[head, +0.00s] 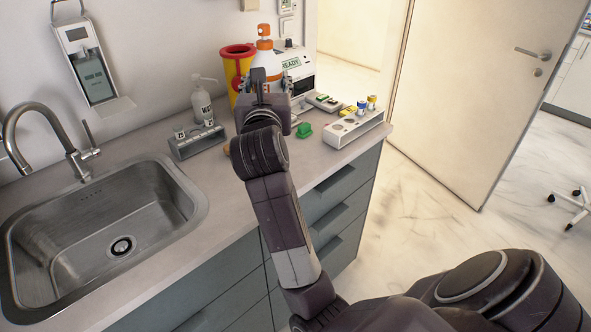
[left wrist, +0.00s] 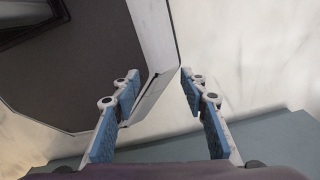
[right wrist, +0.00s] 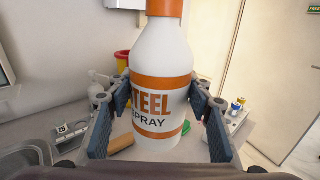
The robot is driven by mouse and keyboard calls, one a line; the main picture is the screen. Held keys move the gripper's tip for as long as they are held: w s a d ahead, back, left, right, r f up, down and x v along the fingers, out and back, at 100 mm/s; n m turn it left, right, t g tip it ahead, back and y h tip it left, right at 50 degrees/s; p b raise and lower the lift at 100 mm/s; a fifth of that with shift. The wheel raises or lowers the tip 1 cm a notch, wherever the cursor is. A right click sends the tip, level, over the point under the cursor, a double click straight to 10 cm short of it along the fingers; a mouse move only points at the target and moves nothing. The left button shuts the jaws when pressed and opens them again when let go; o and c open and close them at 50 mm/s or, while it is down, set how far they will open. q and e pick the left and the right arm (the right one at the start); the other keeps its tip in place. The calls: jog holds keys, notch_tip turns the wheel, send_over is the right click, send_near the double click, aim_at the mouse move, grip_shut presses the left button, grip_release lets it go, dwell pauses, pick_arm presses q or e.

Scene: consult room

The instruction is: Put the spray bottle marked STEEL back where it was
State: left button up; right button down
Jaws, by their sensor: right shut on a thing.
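The white spray bottle with orange bands and an orange top (head: 266,58) is marked STEEL SPRAY and stands out beyond my right gripper (head: 262,88) over the back of the counter. In the right wrist view the bottle (right wrist: 160,72) is upright between the blue pads of my right gripper (right wrist: 160,92), which is shut on it.
A yellow bin with red rim (head: 232,52), a white device marked READY (head: 303,84) and a white pump bottle (head: 201,102) stand near the bottle. A grey rack (head: 196,148), green object (head: 304,130) and white vial tray (head: 350,130) are closer. The sink (head: 100,215) lies left.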

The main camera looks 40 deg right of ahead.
jog(key=f, duration=0.7)
jog(key=shift+w+a+f, duration=0.15)
jog(key=shift+w+a, duration=0.15)
jog(key=shift+a, duration=0.05)
notch_tip(320, 180, down, 12)
jog(key=shift+s+d+r+b, duration=0.1)
jog(key=shift+d+r+b, duration=0.05)
jog(key=shift+b, duration=0.85)
jog(key=shift+f, duration=0.25)
pick_arm(q)
jog(key=shift+t, duration=0.3)
jog(key=w+a, duration=0.1)
jog(key=w+f, duration=0.1)
jog(key=w+a+f, duration=0.1)
jog(key=w, duration=0.1)
jog(key=shift+a, duration=0.35)
pick_arm(e)
jog(key=shift+f, duration=0.1)
